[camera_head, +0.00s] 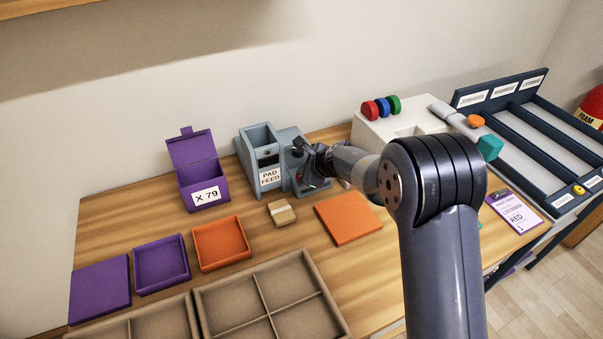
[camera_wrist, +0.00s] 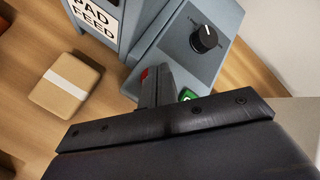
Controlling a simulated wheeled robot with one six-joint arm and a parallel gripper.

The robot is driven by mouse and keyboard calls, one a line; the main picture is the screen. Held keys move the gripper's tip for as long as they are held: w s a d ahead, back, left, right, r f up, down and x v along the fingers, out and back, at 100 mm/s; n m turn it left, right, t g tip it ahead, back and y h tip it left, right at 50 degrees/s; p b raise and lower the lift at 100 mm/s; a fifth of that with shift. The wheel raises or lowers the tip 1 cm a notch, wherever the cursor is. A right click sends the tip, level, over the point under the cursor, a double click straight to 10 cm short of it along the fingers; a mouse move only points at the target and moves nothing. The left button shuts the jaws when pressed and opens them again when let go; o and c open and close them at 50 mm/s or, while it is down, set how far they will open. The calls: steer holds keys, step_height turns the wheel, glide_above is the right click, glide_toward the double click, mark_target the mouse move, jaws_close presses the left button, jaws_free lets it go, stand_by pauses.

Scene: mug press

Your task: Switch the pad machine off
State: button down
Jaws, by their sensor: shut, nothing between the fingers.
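The pad machine (camera_head: 262,160) is a blue-grey box labelled "PAD FEED", with a control panel on its right side. In the wrist view the machine (camera_wrist: 185,75) shows a black dial (camera_wrist: 204,38) with a white mark, a red control (camera_wrist: 144,73) and a green control (camera_wrist: 187,95). My gripper (camera_head: 308,170) is at the front of that panel. In the wrist view my gripper (camera_wrist: 157,78) is shut and empty, its tips between the red and green controls and partly hiding both. I cannot tell whether it touches either.
A tan pad with a white band (camera_head: 281,212) lies before the machine. An orange square (camera_head: 348,218) and orange tray (camera_head: 220,243) lie nearby. A purple box marked "X 79" (camera_head: 198,178) stands left. A white block (camera_head: 385,130) with coloured discs stands close on the right.

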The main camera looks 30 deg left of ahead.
steer(key=shift+r+p, duration=0.35)
steer(key=shift+r, duration=0.35)
step_height(320, 180, up, 6)
steer(key=p, duration=0.5)
stand_by(0.4)
